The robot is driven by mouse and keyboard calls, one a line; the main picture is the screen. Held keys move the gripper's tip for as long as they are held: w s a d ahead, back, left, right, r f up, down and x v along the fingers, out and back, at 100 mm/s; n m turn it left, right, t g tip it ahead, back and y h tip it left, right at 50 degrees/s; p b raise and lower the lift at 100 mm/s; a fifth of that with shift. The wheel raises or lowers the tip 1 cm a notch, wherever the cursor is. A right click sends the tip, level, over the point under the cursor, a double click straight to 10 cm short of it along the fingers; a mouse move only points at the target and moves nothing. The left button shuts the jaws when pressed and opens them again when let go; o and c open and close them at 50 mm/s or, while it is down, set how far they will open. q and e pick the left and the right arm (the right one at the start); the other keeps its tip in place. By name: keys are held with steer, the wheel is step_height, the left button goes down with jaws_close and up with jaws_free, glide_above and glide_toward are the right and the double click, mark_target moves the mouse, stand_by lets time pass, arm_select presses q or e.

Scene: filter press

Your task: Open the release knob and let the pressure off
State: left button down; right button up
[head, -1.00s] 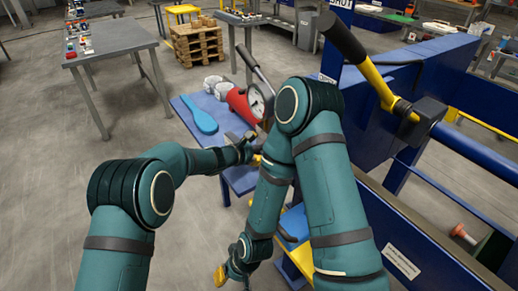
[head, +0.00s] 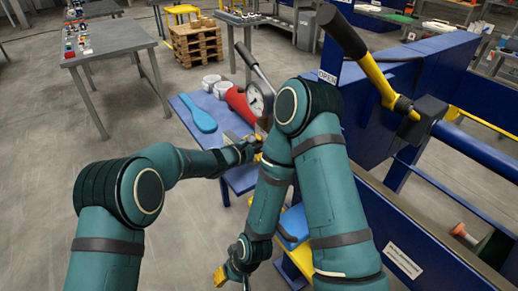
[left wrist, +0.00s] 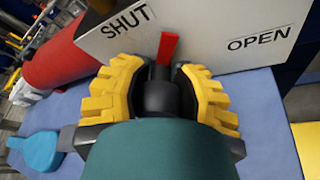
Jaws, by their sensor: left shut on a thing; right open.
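The release knob is mostly hidden by my left gripper; its red pointer (left wrist: 168,46) shows between the SHUT label (left wrist: 126,18) and the OPEN label (left wrist: 260,38) on a grey panel. The pointer stands up, nearer SHUT. My left gripper (left wrist: 163,85) has its yellow fingers either side of the dark knob, shut on it. In the head view my left gripper (head: 254,146) is at the pump, partly hidden by my right arm. The round pressure gauge (head: 256,102) is too small to read. My right gripper (head: 222,276) hangs low, open and empty.
The pump's red cylinder (head: 237,101) and its dark lever (head: 254,66) stand on a blue table (head: 184,107). A blue paddle-shaped tool (head: 199,114) and white rings (head: 213,84) lie there. The blue press frame (head: 440,85) with a yellow-and-black handle (head: 372,72) blocks the right.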

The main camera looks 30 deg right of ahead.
arm_select(q)
steer(key=shift+a+m, duration=0.15)
steer(key=shift+m, duration=0.15)
steer(key=c, duration=0.5)
jaws_free()
steer(key=shift+a, duration=0.1)
steer(key=shift+c, duration=0.2)
steer(key=shift+s+a, duration=0.1)
steer(key=shift+v, duration=3.95)
